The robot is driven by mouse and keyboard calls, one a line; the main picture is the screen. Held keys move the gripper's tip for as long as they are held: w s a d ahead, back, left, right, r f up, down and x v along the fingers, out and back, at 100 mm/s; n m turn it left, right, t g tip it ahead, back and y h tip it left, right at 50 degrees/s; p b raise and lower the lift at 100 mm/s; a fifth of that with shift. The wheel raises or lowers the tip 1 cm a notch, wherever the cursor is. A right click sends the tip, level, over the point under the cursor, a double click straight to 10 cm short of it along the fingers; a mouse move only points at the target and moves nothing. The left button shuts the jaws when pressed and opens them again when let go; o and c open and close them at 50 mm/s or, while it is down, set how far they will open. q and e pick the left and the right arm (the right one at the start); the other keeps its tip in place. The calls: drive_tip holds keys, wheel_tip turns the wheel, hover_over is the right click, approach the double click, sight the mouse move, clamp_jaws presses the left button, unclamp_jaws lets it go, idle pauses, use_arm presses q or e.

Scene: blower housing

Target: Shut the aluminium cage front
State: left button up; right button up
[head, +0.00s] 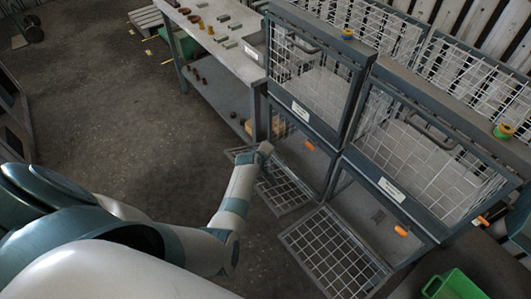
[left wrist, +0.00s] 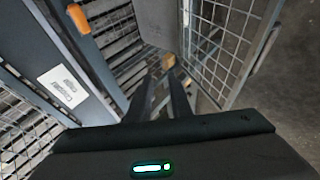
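Grey-framed wire cages stand stacked on the right in the head view, with small labels I cannot read. The lower-left cage front (head: 283,190) is a wire-mesh panel swung down and open. The lower-right mesh front (head: 335,250) also hangs open. I cannot tell which is the aluminium one. My left gripper (head: 264,148) is by the lower-left cage, near its open front. In the left wrist view, its two dark fingers (left wrist: 160,90) are apart with nothing clearly between them. A mesh panel (left wrist: 232,40) is right of the fingers; contact is unclear. My right gripper is not in view.
The upper cage fronts (head: 308,75) and (head: 425,150) are upright. A workbench (head: 228,58) with small parts stands behind the left arm. A green bin (head: 455,285) is at lower right.

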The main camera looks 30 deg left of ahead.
use_arm(q)
drive_tip(key=v, duration=0.8)
drive_tip(key=shift+w+d+r, duration=0.25)
drive_tip(key=shift+w+r, duration=0.15)
idle(0.3)
idle(0.5)
drive_tip(key=shift+r, duration=0.15)
